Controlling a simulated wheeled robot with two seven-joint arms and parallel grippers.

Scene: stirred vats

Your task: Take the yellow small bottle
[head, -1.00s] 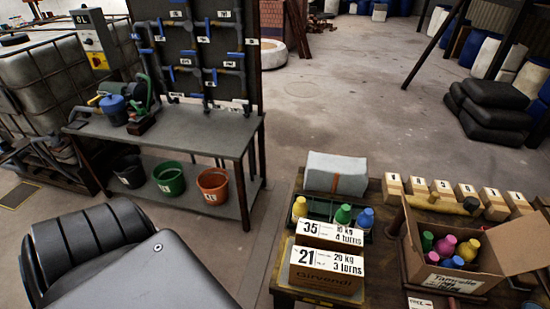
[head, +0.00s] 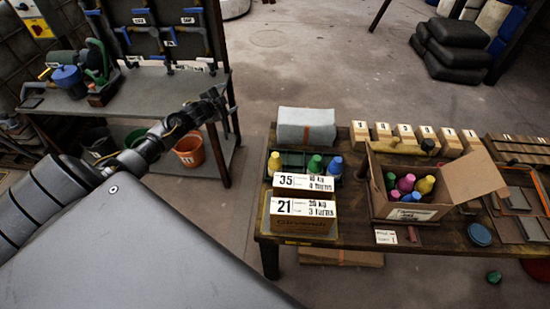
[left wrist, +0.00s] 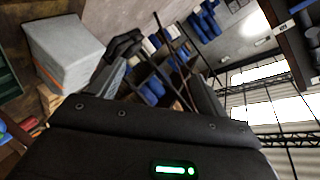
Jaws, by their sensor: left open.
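A yellow small bottle (head: 274,163) stands at the left end of a dark green crate (head: 294,158) on the table, behind two labelled boxes. Another yellow bottle (head: 425,185) is among several bottles in the open cardboard box (head: 408,212). My left gripper (head: 216,98) is open and empty, in the air left of the table and apart from both yellow bottles. Its fingers also show in the left wrist view (left wrist: 165,75). No yellow bottle can be made out there. My right gripper is out of view.
Boxes marked 35 (head: 305,184) and 21 (head: 301,222) stand in front of the crate. A grey wrapped block (head: 306,125) lies behind it. Green (head: 315,164) and blue (head: 336,166) bottles share the crate. A workbench (head: 150,92) with pails below stands at left.

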